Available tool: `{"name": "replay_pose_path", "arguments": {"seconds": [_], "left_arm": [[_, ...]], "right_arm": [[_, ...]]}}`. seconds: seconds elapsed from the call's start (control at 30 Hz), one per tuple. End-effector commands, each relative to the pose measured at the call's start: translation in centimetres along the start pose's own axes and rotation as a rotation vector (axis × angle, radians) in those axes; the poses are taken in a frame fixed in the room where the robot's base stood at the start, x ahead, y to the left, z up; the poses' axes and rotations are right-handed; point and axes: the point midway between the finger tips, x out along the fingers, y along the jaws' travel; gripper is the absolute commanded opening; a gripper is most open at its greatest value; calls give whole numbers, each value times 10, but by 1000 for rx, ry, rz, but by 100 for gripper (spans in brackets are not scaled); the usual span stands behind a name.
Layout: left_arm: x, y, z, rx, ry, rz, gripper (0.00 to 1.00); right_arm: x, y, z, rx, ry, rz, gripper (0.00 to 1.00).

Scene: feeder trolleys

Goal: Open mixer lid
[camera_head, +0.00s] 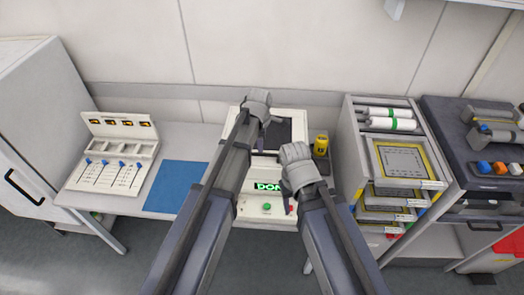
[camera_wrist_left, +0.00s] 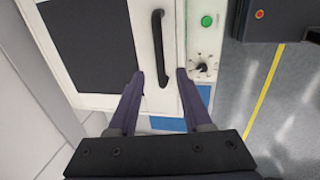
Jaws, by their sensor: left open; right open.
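The mixer is a white machine on the bench, and its lid (camera_head: 292,122) has a dark window. In the left wrist view the lid (camera_wrist_left: 142,22) shows with a black bar handle (camera_wrist_left: 158,45) along its edge. My left gripper (camera_wrist_left: 160,75) is open, its two fingers apart on either side of the handle's near end; I cannot tell how deep they reach. In the head view my left wrist (camera_head: 257,99) is over the mixer's left side. The lid looks closed.
The mixer's panel has a lit display (camera_head: 268,187) and a green button (camera_head: 267,206). A blue mat (camera_head: 176,187) and a white compartment tray (camera_head: 112,155) lie to the left. A yellow can (camera_head: 321,146) and a rack (camera_head: 348,150) stand to the right.

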Motion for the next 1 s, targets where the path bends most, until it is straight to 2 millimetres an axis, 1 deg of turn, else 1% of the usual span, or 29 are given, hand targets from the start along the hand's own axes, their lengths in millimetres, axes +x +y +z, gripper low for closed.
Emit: {"name": "replay_pose_path", "arguments": {"seconds": [0.03, 0.17, 0.4, 0.53, 0.67, 0.93, 0.97, 1.0], "left_arm": [[7, 0, 0, 0, 0, 0, 50], [21, 0, 0, 1, 0, 0, 50], [54, -1, 0, 1, 0, 0, 50], [67, 0, 0, 1, 0, 0, 50], [73, 0, 0, 1, 0, 0, 50], [72, 0, 0, 1, 0, 0, 50], [72, 0, 0, 1, 0, 0, 47], [72, 0, 0, 1, 0, 0, 43]], "right_arm": [[7, -1, -1, 0, 0, 0, 50], [21, -2, -2, 2, 1, 0, 50], [52, -5, -4, -3, 1, 1, 50], [66, -6, -4, -7, 1, 2, 50], [71, -6, -5, -9, 1, 2, 50], [70, -6, -5, -9, 1, 2, 50], [70, -6, -5, -9, 1, 2, 50], [70, -6, -5, -9, 1, 2, 50]]}}
